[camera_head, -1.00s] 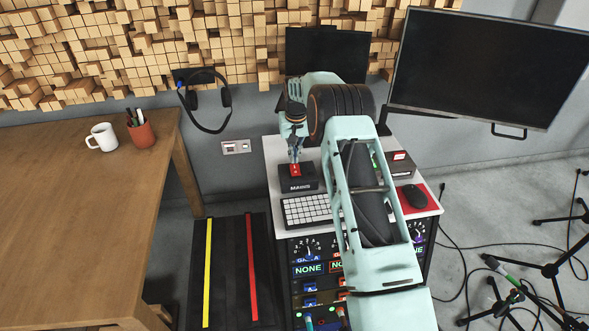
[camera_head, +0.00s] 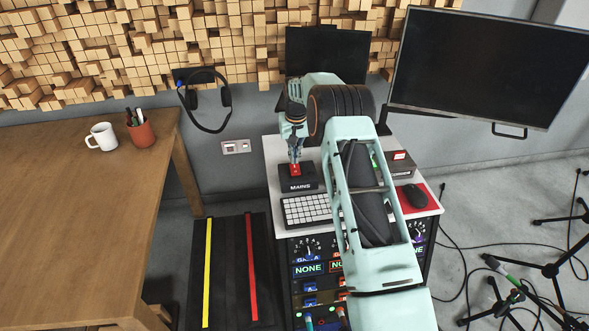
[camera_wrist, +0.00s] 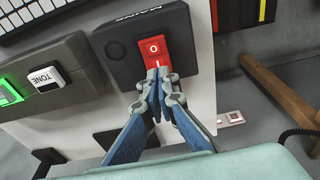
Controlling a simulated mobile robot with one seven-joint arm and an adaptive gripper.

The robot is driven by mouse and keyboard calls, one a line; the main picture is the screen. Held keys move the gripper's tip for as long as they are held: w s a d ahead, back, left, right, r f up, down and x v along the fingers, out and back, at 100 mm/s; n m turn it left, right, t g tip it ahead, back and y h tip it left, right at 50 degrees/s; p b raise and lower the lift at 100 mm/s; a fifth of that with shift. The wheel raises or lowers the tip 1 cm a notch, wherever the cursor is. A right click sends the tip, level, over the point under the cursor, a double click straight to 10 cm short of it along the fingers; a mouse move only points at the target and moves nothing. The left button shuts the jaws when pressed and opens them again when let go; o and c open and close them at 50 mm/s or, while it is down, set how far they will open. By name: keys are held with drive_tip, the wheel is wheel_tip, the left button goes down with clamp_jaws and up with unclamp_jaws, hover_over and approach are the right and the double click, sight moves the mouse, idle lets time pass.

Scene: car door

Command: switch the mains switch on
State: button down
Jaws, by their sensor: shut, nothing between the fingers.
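The mains switch (camera_wrist: 150,52) is a red rocker on a dark box marked MAINS (camera_head: 297,184). The box sits at the back left of the white desk top. In the wrist view the O mark shows on the rocker's upper part and the I mark at its lower part, by my fingertips. My gripper (camera_wrist: 157,75) is shut and empty, with its tips at the I end of the rocker. They look in contact or very close; I cannot tell which. In the head view my gripper (camera_head: 294,160) points down at the red rocker. The rocker's tilt is hard to judge.
A keyboard (camera_head: 306,210) lies in front of the mains box. Another box with a TONE switch (camera_wrist: 45,78) and a green light stands beside it. A mouse (camera_head: 415,195) on a red mat is at the right. Monitors and a wall socket (camera_head: 236,147) are behind.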

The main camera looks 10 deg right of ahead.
sight(294, 166)
drive_tip(key=shift+f+b, duration=0.6)
drive_tip(key=shift+f, duration=0.45)
drive_tip(key=shift+r, duration=0.15)
drive_tip(key=shift+r+p, duration=1.65)
drive_tip(key=shift+r, duration=1.75)
